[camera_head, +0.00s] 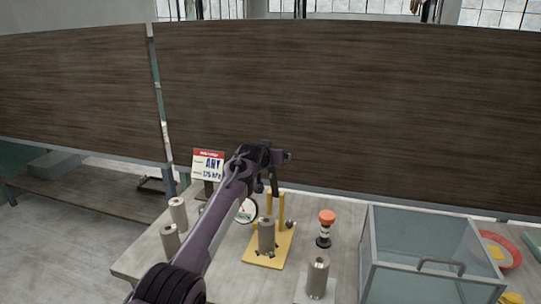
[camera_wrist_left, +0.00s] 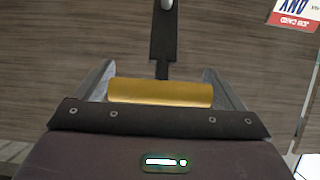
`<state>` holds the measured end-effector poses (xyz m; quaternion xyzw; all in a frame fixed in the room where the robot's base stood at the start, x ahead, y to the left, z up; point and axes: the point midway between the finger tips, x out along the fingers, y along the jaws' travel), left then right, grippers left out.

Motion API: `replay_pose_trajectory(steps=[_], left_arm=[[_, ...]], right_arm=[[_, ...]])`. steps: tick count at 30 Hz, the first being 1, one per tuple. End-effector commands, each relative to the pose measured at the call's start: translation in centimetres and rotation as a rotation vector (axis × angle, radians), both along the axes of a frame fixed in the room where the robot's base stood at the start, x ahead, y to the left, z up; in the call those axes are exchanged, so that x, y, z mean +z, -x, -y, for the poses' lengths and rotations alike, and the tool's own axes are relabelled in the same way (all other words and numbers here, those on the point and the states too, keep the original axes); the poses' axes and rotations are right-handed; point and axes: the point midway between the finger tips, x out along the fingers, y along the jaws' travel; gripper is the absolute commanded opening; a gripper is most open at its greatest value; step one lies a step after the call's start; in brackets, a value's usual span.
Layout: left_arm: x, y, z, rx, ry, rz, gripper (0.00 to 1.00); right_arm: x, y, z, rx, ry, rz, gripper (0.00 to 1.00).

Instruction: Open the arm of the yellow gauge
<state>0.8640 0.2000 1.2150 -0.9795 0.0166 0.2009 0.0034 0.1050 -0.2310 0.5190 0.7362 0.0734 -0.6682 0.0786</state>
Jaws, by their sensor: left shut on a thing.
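The yellow gauge stands on the table in the head view, with a flat yellow base (camera_head: 254,256), upright yellow posts (camera_head: 282,207) and a round white dial (camera_head: 246,211) at its left. A grey cylinder (camera_head: 266,235) stands upright at its base. My left gripper (camera_head: 272,156) is above the gauge, shut on a yellow bar (camera_wrist_left: 160,93) that lies across between the fingers in the left wrist view. A dark lever (camera_wrist_left: 163,45) extends from behind this bar. In the head view the gripper hides the bar. My right gripper is not in view.
Grey cylinders (camera_head: 178,214) stand left of the gauge, another (camera_head: 317,276) at front right. An orange-topped piece (camera_head: 326,228) stands to the right, beside a clear box (camera_head: 415,262) with a handle. A sign (camera_head: 208,166) stands behind, before a dark wooden panel (camera_head: 340,100).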

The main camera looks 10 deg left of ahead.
Motion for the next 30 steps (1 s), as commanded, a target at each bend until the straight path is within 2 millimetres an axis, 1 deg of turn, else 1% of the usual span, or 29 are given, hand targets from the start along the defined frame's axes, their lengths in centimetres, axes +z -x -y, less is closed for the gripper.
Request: replay_pose_trajectory(steps=[1, 4, 5, 6, 7, 14, 19, 23, 30], left_arm=[[-1.1, 0.1, 0.1, -0.003, -0.002, -0.02, 0.49], [-1.1, 0.2, 0.1, -0.003, -0.002, -0.02, 0.49], [-1.1, 0.2, 0.1, -0.003, -0.002, -0.02, 0.93], [-1.1, 0.1, 0.1, -0.003, -0.002, -0.019, 0.98], [-1.0, 0.1, 0.1, -0.003, -0.002, -0.018, 1.0], [-0.5, 0.1, 0.0, -0.001, -0.001, -0.009, 1.0], [-0.2, 0.7, 0.0, -0.001, 0.0, -0.006, 1.0], [0.1, 1.8, 0.0, -0.001, 0.0, -0.006, 1.0], [1.1, 4.6, -0.1, -0.001, -0.001, -0.009, 1.0]], right_arm=[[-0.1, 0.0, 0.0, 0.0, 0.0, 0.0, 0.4], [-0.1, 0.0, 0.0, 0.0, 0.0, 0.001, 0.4], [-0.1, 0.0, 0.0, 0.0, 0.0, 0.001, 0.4], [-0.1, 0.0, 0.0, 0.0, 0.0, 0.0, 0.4], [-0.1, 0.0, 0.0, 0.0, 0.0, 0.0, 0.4], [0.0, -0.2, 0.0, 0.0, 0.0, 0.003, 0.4], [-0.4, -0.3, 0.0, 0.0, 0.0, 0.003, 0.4], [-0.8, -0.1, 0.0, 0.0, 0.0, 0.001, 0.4], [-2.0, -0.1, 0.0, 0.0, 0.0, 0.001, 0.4]])
